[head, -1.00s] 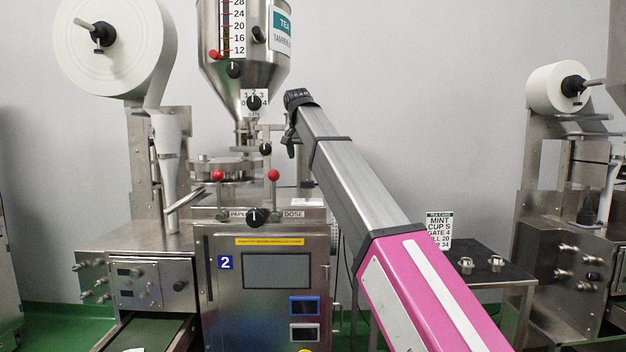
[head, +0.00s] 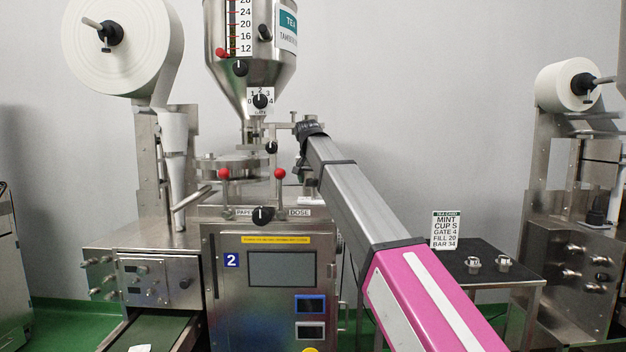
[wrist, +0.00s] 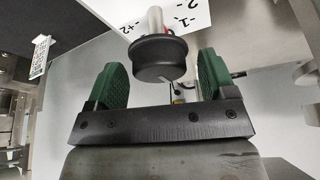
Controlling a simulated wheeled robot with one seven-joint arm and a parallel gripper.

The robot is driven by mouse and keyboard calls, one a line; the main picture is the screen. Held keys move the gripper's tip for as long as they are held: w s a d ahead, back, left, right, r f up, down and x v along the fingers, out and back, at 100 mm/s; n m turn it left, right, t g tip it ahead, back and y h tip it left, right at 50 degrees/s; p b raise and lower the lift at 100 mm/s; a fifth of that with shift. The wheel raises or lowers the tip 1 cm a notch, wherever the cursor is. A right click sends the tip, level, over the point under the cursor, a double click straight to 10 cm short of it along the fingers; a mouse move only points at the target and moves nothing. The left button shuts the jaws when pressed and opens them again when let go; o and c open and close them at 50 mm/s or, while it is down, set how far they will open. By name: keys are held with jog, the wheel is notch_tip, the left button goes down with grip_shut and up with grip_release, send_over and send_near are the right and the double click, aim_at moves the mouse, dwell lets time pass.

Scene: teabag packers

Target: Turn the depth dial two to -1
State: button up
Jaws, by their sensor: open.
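The depth dial is a round black knob (wrist: 158,57) in the wrist view, in front of a white scale plate (wrist: 190,18) marked +2, -1 and -2. A short light pointer line shows on the knob's near edge; I cannot tell which mark it points at. My gripper (wrist: 160,64) is open, with one green finger pad on each side of the knob and a visible gap to both. In the head view my gripper (head: 301,155) is beside the hopper's lower neck on machine 2, partly hidden by my arm; I cannot make out this dial clearly there.
Machine 2 (head: 265,235) carries other knobs, including the hopper dial (head: 260,101) and the paper/dose knob (head: 263,215). Two red-ball levers (head: 223,173) stand close left of my gripper. A side table (head: 480,272) with a sign (head: 446,230) is at the right.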

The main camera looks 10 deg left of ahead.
jog(key=c, duration=0.9)
jog(key=shift+n, duration=0.3)
jog(key=n+y, duration=0.1)
jog(key=n, duration=0.2)
jog(key=shift+y, duration=0.3)
jog(key=shift+n+g+y, duration=0.4)
jog(key=shift+n+y, duration=0.3)
jog(key=shift+n, duration=1.3)
jog(key=o, duration=0.9)
